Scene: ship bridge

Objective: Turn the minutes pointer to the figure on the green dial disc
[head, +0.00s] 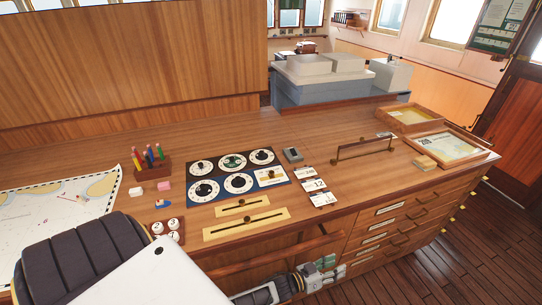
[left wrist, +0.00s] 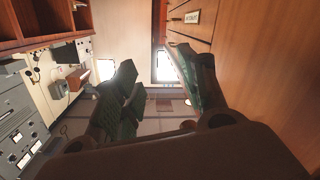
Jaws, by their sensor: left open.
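A dark blue panel (head: 221,175) lies on the wooden counter with two rows of round dials with dark knobs or pointers. The green dial disc (head: 233,161) is in the middle of the back row. White dials (head: 202,167) stand beside it and in the front row. I cannot tell which pointer is the minutes one, and the figures are too small to read. My left gripper (head: 326,271) is low in front of the counter, right of and below the panel, apart from it. In the left wrist view its green fingers (left wrist: 155,85) are spread with nothing between them. My right gripper is not seen.
Yellow slotted plates (head: 236,224) lie before the panel, and white cards (head: 317,185) to its right. A pencil holder (head: 152,163) and a chart (head: 52,225) are at the left. A raised rail (head: 365,148) and trays (head: 449,147) are at the right. Drawers form the counter front.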

